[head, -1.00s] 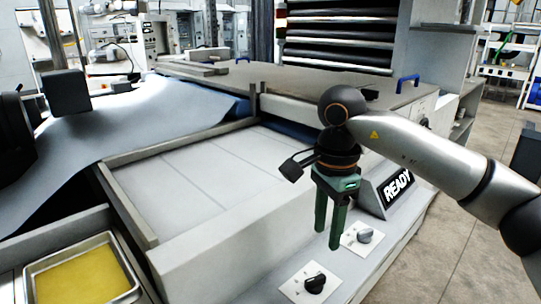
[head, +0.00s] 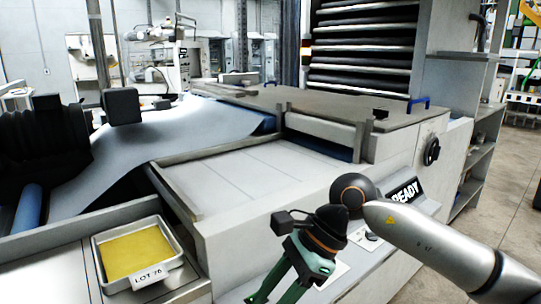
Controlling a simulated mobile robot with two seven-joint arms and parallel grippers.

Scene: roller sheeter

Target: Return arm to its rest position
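My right gripper (head: 277,291) hangs at the bottom centre of the head view, at the end of my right arm (head: 425,240), which comes in from the right. Its green fingers point down and left, beside the front panel of the machine. The fingertips reach the lower picture edge, so how far apart they are is unclear. Nothing shows held in them. My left gripper is not in view. The READY sign (head: 405,193) stands behind the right arm, partly covered by it.
The roller sheeter's pale bed (head: 240,180) lies behind the gripper. A grey sheet (head: 175,128) slopes at left. A metal tray (head: 98,262) with a yellow slab (head: 138,252) and a LOT 76 label (head: 149,277) sits at lower left. A dark knob (head: 431,151) is on the right side. Floor at right is clear.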

